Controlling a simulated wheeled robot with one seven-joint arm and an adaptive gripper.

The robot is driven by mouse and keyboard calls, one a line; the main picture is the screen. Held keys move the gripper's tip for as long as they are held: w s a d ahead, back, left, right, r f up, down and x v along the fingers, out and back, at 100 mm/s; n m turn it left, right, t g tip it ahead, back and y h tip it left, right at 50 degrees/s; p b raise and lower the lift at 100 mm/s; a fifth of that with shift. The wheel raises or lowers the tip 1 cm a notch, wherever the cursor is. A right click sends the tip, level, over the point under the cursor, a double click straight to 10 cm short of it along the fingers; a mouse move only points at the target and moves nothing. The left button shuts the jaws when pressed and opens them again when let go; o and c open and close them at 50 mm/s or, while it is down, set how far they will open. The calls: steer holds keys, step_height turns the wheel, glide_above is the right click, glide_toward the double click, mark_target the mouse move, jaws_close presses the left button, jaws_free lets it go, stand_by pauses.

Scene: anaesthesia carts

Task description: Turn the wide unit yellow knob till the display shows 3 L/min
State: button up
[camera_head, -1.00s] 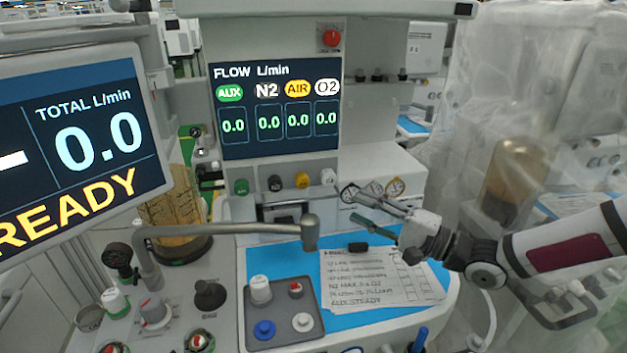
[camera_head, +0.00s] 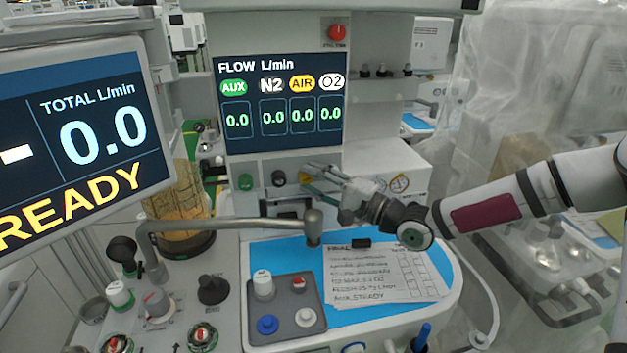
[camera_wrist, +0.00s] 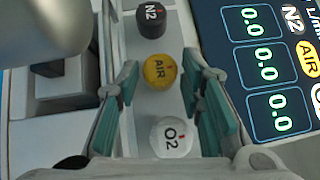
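The yellow AIR knob (camera_wrist: 158,72) sits in a row on the wide unit's panel, between the black N2 knob (camera_wrist: 149,24) and the white O2 knob (camera_wrist: 171,137). My gripper (camera_wrist: 160,82) is open in the wrist view, with teal finger pads on either side of the yellow knob's column. Whether a pad touches the knob cannot be told. In the head view my gripper (camera_head: 316,178) is at the panel and hides most of the yellow and white knobs. The flow display (camera_head: 280,104) reads 0.0 for AUX, N2, AIR and O2.
A left screen (camera_head: 80,140) shows total 0.0 and READY. A bent metal pipe (camera_head: 230,224) ends in front of the panel below my gripper. A grey tray (camera_head: 285,330) with small knobs and a paper sheet (camera_head: 385,275) lie on the worktop. A green knob (camera_head: 245,182) is further left.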

jaws_close()
steer(key=shift+n+p, duration=0.3)
